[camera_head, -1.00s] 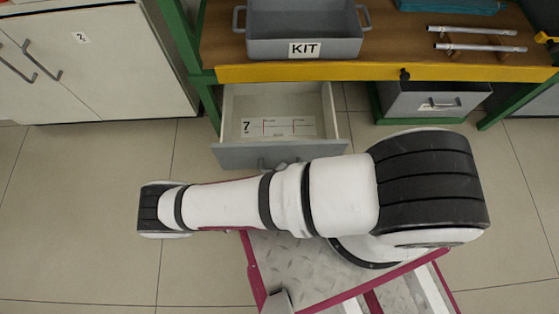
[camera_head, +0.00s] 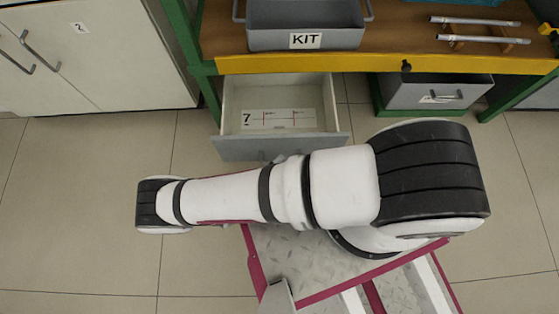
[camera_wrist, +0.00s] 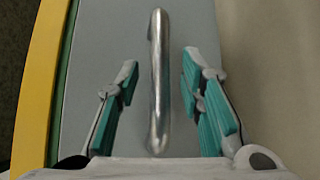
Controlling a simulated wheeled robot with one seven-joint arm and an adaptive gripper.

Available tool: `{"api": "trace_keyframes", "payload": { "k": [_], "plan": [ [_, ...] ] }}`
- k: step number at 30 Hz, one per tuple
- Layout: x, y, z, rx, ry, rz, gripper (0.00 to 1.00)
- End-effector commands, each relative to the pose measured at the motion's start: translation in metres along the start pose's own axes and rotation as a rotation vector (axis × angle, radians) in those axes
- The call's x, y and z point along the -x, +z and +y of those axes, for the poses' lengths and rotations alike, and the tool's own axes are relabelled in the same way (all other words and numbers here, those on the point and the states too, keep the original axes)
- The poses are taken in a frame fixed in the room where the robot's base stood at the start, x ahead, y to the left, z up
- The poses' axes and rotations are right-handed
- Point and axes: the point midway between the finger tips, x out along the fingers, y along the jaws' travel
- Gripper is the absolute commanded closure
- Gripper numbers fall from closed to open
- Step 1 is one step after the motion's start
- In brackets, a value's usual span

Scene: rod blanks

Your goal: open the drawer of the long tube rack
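Under the bench, a grey-fronted drawer (camera_head: 272,149) stands pulled out, its light interior and a floor label marked 7 (camera_head: 278,119) showing. My arm hides part of the space before its front. My gripper is hidden in the head view. In the wrist view my gripper (camera_wrist: 158,88) is open, with a teal-padded finger on each side of a shiny bar handle (camera_wrist: 158,80). Gaps show between the handle and both fingers. The handle is on a grey front (camera_wrist: 90,60). I cannot tell for certain that this is the front of the pulled-out drawer.
The bench's yellow edge (camera_head: 320,62) runs above the drawer. A grey KIT bin (camera_head: 265,42) and rods on a stand (camera_head: 475,40) lie on the bench. A grey box with a handle (camera_head: 400,94) is under it at right. White cabinets (camera_head: 100,70) stand left. Floor is clear at left.

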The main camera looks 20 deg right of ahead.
Motion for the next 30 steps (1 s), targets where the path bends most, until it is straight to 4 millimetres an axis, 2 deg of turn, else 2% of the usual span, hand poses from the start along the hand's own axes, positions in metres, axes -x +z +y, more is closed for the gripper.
{"api": "trace_keyframes", "payload": {
  "k": [9, 15, 21, 30],
  "plan": [
    [0.065, -0.001, -0.001, -0.001, -0.004, 0.005, 0.65],
    [0.095, 0.0, -0.001, 0.0, -0.002, 0.003, 0.65],
    [0.107, 0.0, 0.0, 0.0, -0.001, 0.002, 0.65],
    [0.108, 0.0, 0.0, 0.0, -0.001, 0.002, 0.65]
  ]
}}
